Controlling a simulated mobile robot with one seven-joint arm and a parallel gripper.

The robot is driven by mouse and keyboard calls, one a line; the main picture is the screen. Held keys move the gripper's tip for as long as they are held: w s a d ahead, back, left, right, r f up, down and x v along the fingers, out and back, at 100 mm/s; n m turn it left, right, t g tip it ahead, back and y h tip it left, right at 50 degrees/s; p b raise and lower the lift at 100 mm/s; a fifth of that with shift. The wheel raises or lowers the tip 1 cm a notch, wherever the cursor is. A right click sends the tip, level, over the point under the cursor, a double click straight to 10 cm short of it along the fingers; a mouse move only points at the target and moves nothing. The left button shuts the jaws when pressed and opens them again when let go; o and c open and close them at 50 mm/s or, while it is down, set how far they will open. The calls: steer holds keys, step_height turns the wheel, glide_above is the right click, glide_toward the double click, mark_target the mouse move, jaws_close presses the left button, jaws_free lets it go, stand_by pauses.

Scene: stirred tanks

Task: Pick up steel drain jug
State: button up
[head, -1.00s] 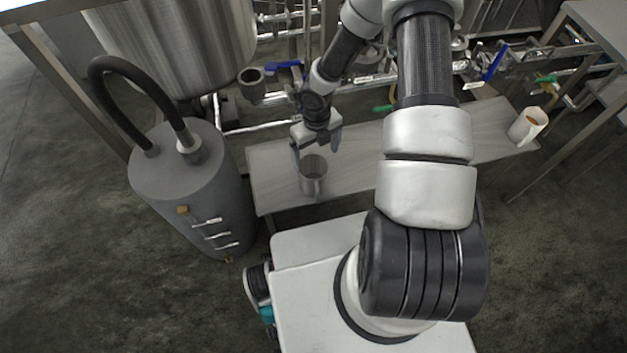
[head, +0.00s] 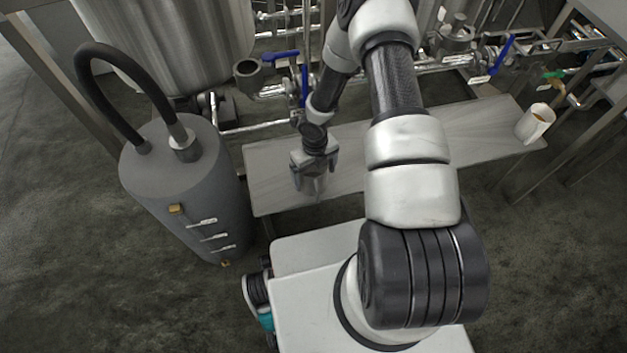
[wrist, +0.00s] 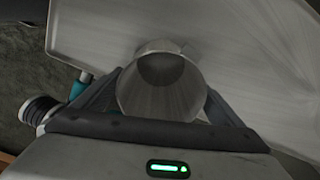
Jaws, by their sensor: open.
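The steel drain jug (head: 311,188) stands upright on the narrow bench (head: 270,185), near its left end. In the head view my gripper (head: 313,175) is over the jug and hides its upper part. In the wrist view the jug (wrist: 160,88) is seen from above, open and empty-looking, between the two fingers of my gripper (wrist: 160,100). One finger is on each side of the jug. The gripper is open, and I cannot tell whether either finger touches the wall.
A grey cylinder (head: 185,190) with a black hose stands left of the bench. Pipes with blue-handled valves (head: 303,85) and a large steel tank (head: 170,45) are behind. The bench's middle is clear.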

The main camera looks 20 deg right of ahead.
steer(key=c, duration=1.2)
steer(key=shift+r, duration=0.2)
steer(key=r+n+p, duration=0.8)
steer(key=r+n, duration=0.2)
steer(key=r, duration=0.8)
steer(key=r+n+p, duration=0.8)
steer(key=r+n, duration=0.3)
steer(key=r, duration=0.7)
steer(key=r+n+p, duration=0.8)
steer(key=r+n, duration=0.3)
steer(key=r, duration=0.7)
steer(key=shift+s+a+r, duration=0.15)
steer(key=shift+s+r, duration=0.15)
